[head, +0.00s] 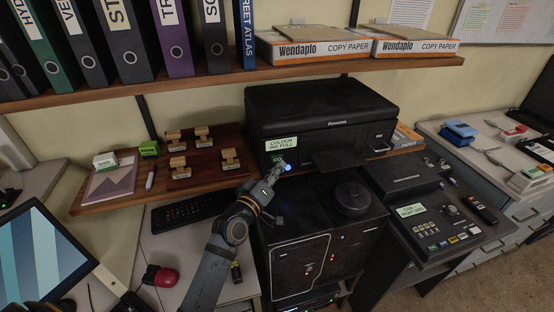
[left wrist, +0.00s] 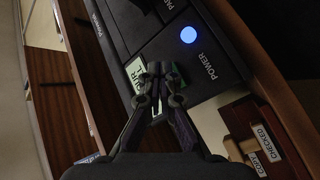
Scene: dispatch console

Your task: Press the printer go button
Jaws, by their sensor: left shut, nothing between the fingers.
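The black printer (head: 320,108) stands on the middle shelf, and its front shows close up in the left wrist view. A pale green label (head: 282,143) reads "COLOUR INK FULL", with a green "GO" mark (head: 277,158) just below it. My left gripper (head: 279,167) is shut and empty, right in front of the printer's lower left front. In the left wrist view its closed tips (left wrist: 158,72) partly cover a green patch (left wrist: 179,74), likely the go button. I cannot tell whether they touch it. A lit blue round button (left wrist: 188,35) marked "POWER" sits beside it.
Wooden stamps (head: 180,165) stand left of the printer, and some also show in the left wrist view. A round black item (head: 352,198) sits on the cabinet below. Binders and copy paper boxes (head: 312,48) fill the shelf above.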

